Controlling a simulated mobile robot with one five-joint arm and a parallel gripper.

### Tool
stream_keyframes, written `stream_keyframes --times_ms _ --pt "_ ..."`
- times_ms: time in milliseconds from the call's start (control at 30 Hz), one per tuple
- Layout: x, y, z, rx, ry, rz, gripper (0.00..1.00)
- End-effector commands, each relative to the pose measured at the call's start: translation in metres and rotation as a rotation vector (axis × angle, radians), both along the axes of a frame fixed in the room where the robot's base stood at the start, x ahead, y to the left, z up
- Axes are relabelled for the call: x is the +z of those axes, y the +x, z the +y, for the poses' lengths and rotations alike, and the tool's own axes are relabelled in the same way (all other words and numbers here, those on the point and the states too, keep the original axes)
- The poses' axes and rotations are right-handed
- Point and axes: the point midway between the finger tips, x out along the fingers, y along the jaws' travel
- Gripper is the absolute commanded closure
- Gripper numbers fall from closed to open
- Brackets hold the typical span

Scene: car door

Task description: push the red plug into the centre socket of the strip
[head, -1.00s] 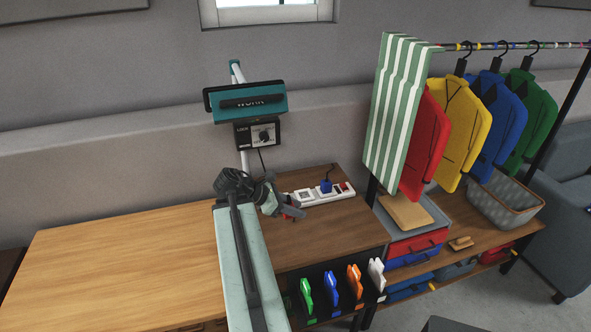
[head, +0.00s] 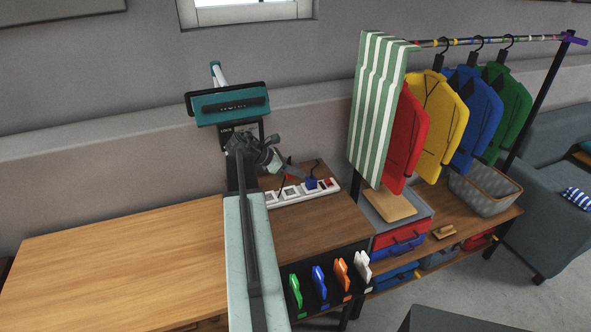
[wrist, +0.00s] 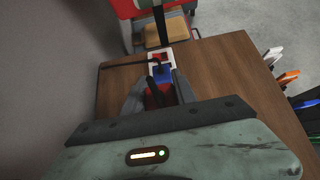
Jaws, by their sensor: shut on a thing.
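The white socket strip (head: 276,199) lies on the dark brown worktop, and its far end also shows in the wrist view (wrist: 167,53). A blue plug (head: 311,183) with a dark cable stands in it towards the right end, beside a red switch (head: 327,182). My gripper (head: 289,172) is above the strip, left of the blue plug. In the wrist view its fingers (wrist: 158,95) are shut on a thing. A bit of red (wrist: 186,91), apparently the red plug, shows by the right finger. The plug is mostly hidden, and I cannot tell whether it touches a socket.
A clothes rack with a striped cloth (head: 378,110) is at the right. Coloured clips (head: 341,275) stand along the front. The wooden top (head: 120,260) at the left is clear.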

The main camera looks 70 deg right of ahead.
Motion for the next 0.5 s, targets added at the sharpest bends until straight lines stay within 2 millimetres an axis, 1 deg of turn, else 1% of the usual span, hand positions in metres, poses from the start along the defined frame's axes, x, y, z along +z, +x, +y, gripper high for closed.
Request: stream_keyframes --times_ms 133,267,500 --pt "-0.001 0.0 0.0 -0.001 0.0 0.0 1.0" --pt "-0.007 0.0 0.0 -0.001 -0.001 -0.001 1.0" --pt "-0.03 0.0 0.0 -0.001 -0.001 -0.001 1.0"
